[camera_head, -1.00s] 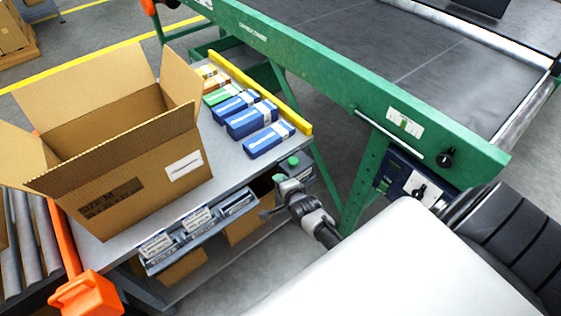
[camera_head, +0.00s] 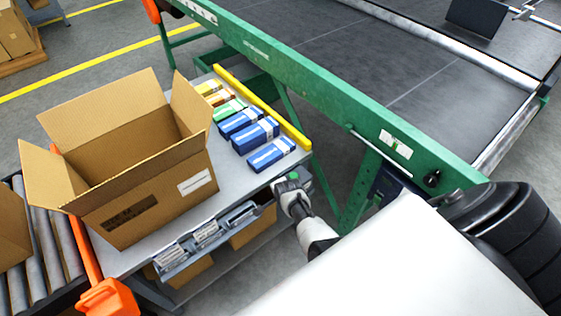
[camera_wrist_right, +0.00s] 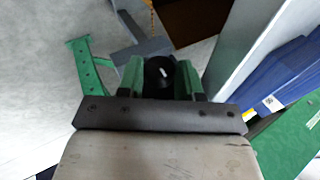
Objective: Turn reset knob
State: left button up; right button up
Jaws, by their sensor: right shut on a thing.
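In the right wrist view a round black knob (camera_wrist_right: 160,72) with a white mark sits between the fingers of my right gripper (camera_wrist_right: 161,82), which is shut on it. In the head view that gripper is out of sight; my black arm and white body hide most of the dark blue control panel (camera_head: 388,187) under the green machine frame. Another black knob (camera_head: 432,179) shows on the green frame.
An open cardboard box (camera_head: 150,200) stands on the grey workbench (camera_head: 236,178). Blue cartons (camera_head: 254,136) and smaller ones lie beside a yellow rail (camera_head: 262,105). The green machine frame (camera_head: 330,110) borders a dark belt. Rollers (camera_head: 45,230) are at left.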

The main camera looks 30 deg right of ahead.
jog(key=shift+s+a+f+g, duration=0.1)
jog(key=shift+s+f+g, duration=0.15)
jog(key=shift+g, duration=0.15)
jog(key=o, duration=0.9)
jog(key=shift+w+r, duration=0.1)
jog(key=shift+r, duration=0.2)
jog(key=shift+p+v, duration=2.35)
jog(key=shift+v, duration=2.9)
